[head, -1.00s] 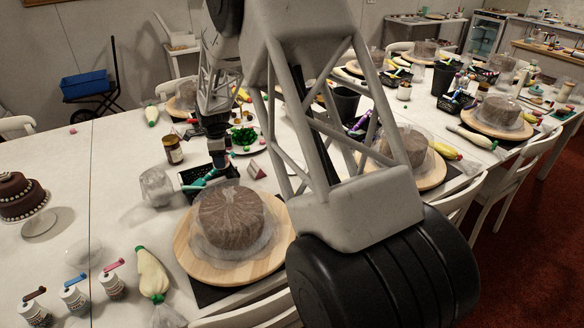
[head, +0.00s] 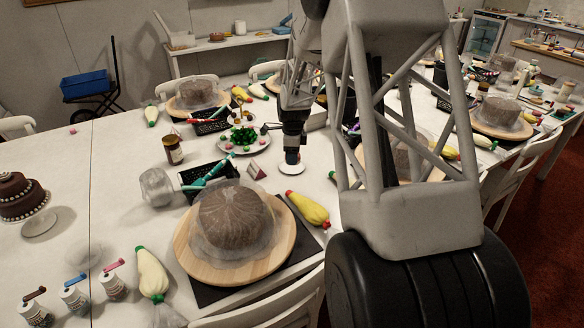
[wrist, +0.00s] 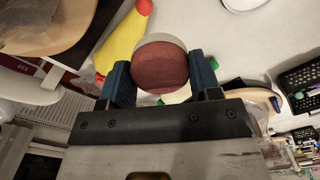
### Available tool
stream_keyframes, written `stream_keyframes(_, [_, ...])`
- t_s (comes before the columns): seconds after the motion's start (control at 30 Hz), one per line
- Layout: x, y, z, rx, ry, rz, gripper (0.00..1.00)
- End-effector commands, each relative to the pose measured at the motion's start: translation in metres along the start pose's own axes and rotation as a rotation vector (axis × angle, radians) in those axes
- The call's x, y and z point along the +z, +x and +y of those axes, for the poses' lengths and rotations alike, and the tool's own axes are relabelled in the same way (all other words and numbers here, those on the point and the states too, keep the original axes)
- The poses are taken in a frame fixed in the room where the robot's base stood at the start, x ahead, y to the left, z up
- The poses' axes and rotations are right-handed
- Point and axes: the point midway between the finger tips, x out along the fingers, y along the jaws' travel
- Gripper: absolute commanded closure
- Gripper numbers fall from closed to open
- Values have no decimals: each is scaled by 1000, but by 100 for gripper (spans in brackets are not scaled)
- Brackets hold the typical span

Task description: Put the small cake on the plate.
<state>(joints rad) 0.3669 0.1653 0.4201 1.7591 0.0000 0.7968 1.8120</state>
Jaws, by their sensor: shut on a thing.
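The small cake (wrist: 160,70) is round and reddish brown with a pale rim. In the wrist view it sits between the two blue fingers of my gripper (wrist: 159,64), which is shut on it. In the head view my gripper (head: 292,155) points down over the white table, and its fingers mostly hide the cake. A small white plate (head: 291,170) shows directly below the gripper. I cannot tell whether the cake touches it. A white round edge (wrist: 240,4) also shows at the top of the wrist view.
A yellow piping bag (head: 308,208) lies in front of the gripper. A large wrapped cake (head: 236,216) stands on a wooden board (head: 200,262) to the front left. A dish of green and pink pieces (head: 243,141) and a black basket (head: 207,178) are to the left.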

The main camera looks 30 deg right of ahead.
Motion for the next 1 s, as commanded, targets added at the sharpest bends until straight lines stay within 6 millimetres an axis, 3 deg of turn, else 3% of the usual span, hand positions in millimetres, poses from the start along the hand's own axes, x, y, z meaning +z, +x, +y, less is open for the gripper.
stream_keyframes(0.17, [-22,4,0,2,23,0,65])
stream_keyframes(0.6, [-20,81,0,1,20,0,65])
stream_keyframes(1.0, [-20,92,0,0,20,0,65])
